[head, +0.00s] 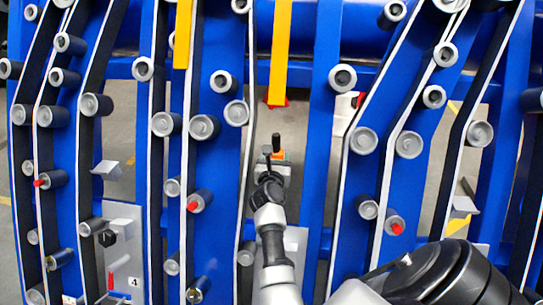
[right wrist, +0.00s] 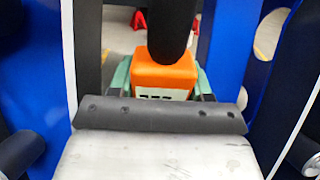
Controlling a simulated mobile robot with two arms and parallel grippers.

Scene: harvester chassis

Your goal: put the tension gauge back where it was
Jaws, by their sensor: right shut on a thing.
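The tension gauge (head: 278,155) shows as a small orange body with a black upright handle, in the gap between blue panels near the middle of the head view. In the right wrist view its orange body (right wrist: 165,76) sits between the greenish fingertips, with the black handle rising above it. My right gripper (head: 273,171) is shut on the gauge. Part of the gauge is hidden behind the gripper, and I cannot tell whether it touches anything below. My left gripper is not in view.
Blue panels (head: 326,120) with belts and several grey rollers (head: 364,140) stand close on both sides of my right arm. Yellow bars (head: 281,50) hang above. Small grey brackets (head: 107,169) stick out at the left and right (head: 462,207). A grey plate marked 4 (head: 122,225) is at lower left.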

